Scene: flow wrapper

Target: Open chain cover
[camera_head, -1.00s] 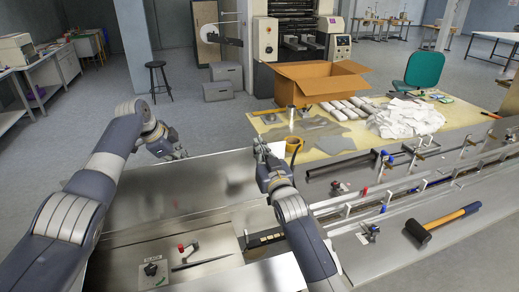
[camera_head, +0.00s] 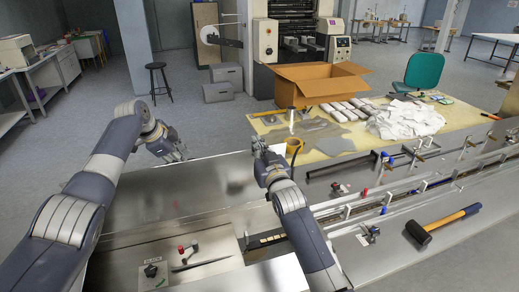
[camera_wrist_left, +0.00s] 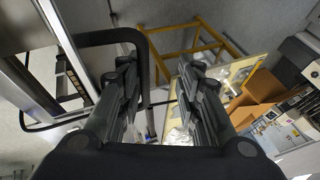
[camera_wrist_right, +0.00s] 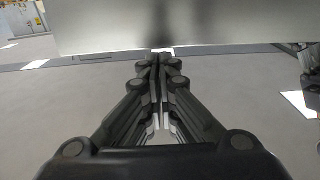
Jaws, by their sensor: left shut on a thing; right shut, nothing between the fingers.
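The chain cover (camera_head: 185,188) is a broad, shiny metal panel in front of me in the head view, between my arms. My left gripper (camera_head: 178,156) is at its far left edge. In the left wrist view its fingers (camera_wrist_left: 162,75) stand apart around a black tubular bar (camera_wrist_left: 143,58); how the bar joins the cover is hidden. My right gripper (camera_head: 262,150) is at the cover's far right corner. In the right wrist view its fingers (camera_wrist_right: 158,62) are together and empty, close to the edge of a metal panel (camera_wrist_right: 220,25); contact is unclear.
A hammer (camera_head: 443,224) lies on the machine at right, beside the conveyor rails (camera_head: 400,190). A table (camera_head: 335,142) with an open carton (camera_head: 312,80), white packs and tape stands behind. A control knob (camera_head: 151,270) and red-topped lever are nearest me.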

